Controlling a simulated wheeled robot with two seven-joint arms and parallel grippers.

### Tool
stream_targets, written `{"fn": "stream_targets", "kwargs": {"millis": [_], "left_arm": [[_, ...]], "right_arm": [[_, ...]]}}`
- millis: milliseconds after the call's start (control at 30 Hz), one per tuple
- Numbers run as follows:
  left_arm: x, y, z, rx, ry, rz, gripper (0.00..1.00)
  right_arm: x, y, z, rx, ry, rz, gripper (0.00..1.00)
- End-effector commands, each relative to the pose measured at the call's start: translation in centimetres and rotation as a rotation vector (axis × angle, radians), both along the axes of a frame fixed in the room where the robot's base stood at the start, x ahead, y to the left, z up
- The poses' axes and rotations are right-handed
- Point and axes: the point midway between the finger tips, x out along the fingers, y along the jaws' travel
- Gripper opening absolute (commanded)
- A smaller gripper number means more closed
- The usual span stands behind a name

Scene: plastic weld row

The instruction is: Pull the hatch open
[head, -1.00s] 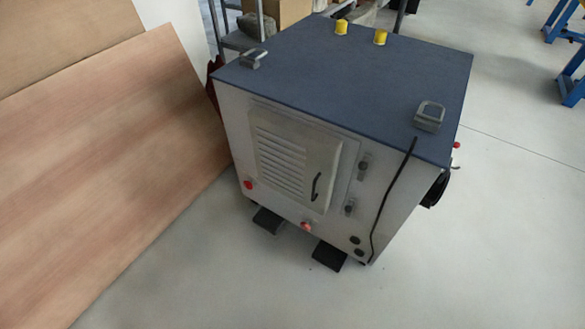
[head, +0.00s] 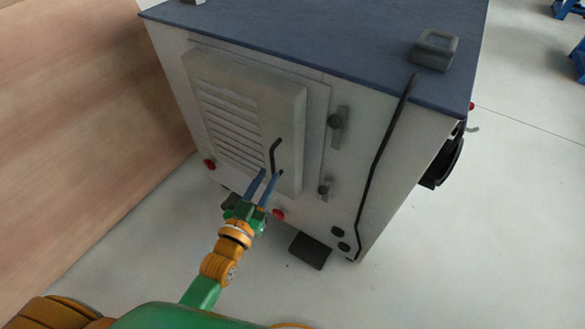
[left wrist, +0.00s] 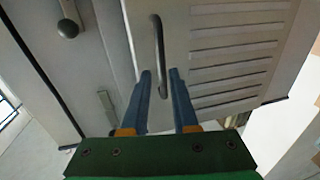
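The hatch (head: 287,115) is a pale grey louvred panel on the front of a cabinet; it stands a little proud of its frame and looks closed. Its dark bent handle (head: 274,153) is near the panel's right edge. My left gripper (head: 269,174) is at the handle's lower end, its two blue fingers apart. In the left wrist view, the handle (left wrist: 159,42) runs down between the open fingers (left wrist: 160,72), with visible gaps on both sides. I cannot tell how deep between them it is. My right gripper is not in view.
The cabinet has a blue top (head: 330,35) with a grey bracket (head: 434,50). Two latches (head: 336,130) and a black cable (head: 383,160) are right of the hatch. A large wooden panel (head: 80,130) stands at left. Open floor (head: 480,250) lies at right.

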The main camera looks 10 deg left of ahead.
Motion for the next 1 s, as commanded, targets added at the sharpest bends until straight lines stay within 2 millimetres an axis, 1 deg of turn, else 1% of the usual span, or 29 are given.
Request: {"fn": "stream_targets", "kwargs": {"millis": [33,100,200,300,533,633,1000], "left_arm": [[1.1,-0.2,0.1,-0.001,-0.003,0.0,0.27],[2.6,-0.4,0.1,-0.001,-0.001,0.0,0.27],[4.1,-0.6,0.0,0.0,0.001,0.0,0.27],[4.9,-0.8,0.0,0.001,0.004,0.0,0.27],[5.0,-0.8,0.1,0.001,0.006,0.0,0.27],[5.0,-0.8,0.1,0.001,0.006,0.0,0.0],[5.0,-0.8,0.0,0.001,0.007,0.0,0.0]], "right_arm": [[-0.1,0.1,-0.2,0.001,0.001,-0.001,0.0],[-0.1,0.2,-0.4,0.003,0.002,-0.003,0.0],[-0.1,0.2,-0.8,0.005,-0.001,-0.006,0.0],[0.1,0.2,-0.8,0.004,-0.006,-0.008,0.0],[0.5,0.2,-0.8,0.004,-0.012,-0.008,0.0],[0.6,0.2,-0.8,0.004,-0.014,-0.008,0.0],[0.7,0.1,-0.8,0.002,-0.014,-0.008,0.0]]}}
